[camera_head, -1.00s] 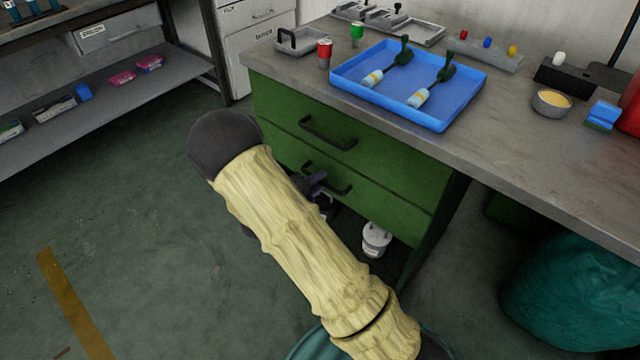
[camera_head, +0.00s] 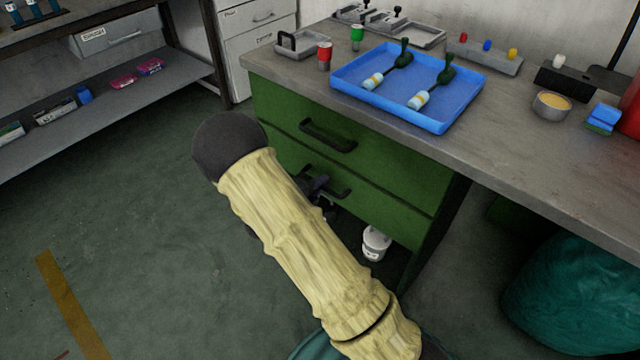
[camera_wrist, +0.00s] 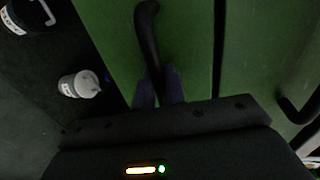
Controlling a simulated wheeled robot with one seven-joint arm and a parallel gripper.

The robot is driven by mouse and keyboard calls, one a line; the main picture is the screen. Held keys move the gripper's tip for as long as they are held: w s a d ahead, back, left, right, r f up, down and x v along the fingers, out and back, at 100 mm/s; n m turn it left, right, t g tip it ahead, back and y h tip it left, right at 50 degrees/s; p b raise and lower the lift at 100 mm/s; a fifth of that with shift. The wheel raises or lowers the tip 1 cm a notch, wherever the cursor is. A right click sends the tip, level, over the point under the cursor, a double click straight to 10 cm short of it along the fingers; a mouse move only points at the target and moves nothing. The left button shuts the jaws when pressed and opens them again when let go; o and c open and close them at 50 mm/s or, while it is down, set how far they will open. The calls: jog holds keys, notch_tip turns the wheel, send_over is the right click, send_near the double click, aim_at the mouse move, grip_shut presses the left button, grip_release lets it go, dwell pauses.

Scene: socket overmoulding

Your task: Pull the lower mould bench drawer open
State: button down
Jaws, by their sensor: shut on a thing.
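The green lower drawer (camera_head: 385,207) of the mould bench looks closed, its front about level with the drawer above. It has a dark bar handle (camera_head: 338,190), partly hidden in the head view by my arm and gripper. In the wrist view the lower drawer front (camera_wrist: 190,50) fills the middle, with its black handle (camera_wrist: 147,28) running down between my fingers. My gripper (camera_wrist: 158,88) is shut on this handle. In the head view only a small dark part of my gripper (camera_head: 318,184) shows beside the handle.
The upper drawer handle (camera_head: 328,136) is just above; it also shows at the right of the wrist view (camera_wrist: 298,112). A white pot (camera_head: 376,243) stands low beneath the drawers. A blue tray (camera_head: 465,88) sits on the worktop (camera_head: 500,150). Floor at left is open.

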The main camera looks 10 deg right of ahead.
jog(key=f+p+v, duration=0.1)
jog(key=f+v, duration=0.1)
jog(key=v, duration=1.1)
jog(key=a+f+p+v, duration=0.1)
jog(key=f+v, duration=0.2)
jog(key=v, duration=1)
jog(key=shift+s+f+p, duration=0.25)
jog(key=shift+s+p, duration=0.05)
jog(key=shift+s, duration=0.15)
jog(key=shift+a, duration=0.1)
jog(key=c, duration=1.5)
grip_release()
jog(key=shift+c, duration=0.2)
jog(key=p+v, duration=0.3)
jog(key=v, duration=1.4)
jog(key=shift+a+p, duration=0.15)
jog(key=shift+p, duration=0.15)
